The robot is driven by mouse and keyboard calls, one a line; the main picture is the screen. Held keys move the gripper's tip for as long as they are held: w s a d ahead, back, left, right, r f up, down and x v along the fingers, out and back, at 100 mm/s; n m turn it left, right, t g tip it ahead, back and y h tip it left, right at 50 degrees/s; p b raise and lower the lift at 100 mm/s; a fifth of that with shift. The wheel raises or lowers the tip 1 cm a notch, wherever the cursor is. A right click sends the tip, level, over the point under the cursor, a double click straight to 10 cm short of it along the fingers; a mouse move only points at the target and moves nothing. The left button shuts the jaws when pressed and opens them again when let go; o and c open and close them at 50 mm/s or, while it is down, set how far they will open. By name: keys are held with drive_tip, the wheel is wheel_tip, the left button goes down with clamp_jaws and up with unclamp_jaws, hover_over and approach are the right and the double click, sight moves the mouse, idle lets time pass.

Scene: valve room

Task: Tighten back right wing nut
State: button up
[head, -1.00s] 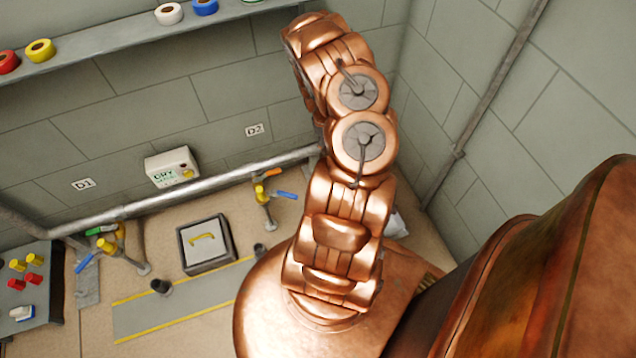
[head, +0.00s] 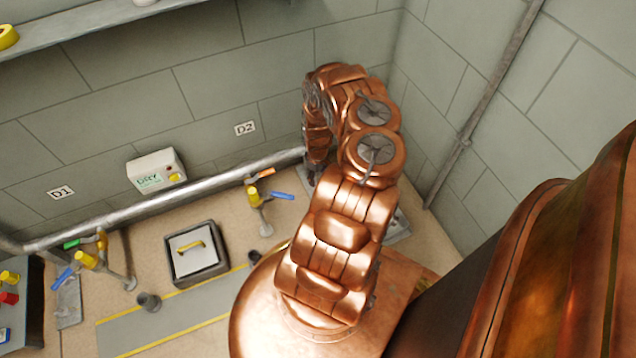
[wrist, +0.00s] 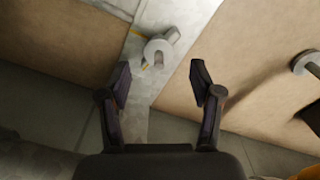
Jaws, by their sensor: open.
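My gripper (wrist: 161,80) is open, with its two dark fingers apart and nothing between them in the wrist view. In the head view my copper arm bends down near the back corner, and the gripper cannot be made out there.
The head view shows a square box with a yellow handle (head: 193,273), a valve with orange and blue levers (head: 258,200), a long pipe (head: 170,202) and a dryer box (head: 156,171). A grey round fitting (wrist: 305,62) is at the wrist view's right edge.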

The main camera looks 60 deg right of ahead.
sight(318, 179)
drive_tip(key=shift+f+b, duration=0.9)
drive_tip(key=shift+f, duration=0.9)
drive_tip(key=c, duration=1.1)
drive_tip(key=shift+c, duration=0.2)
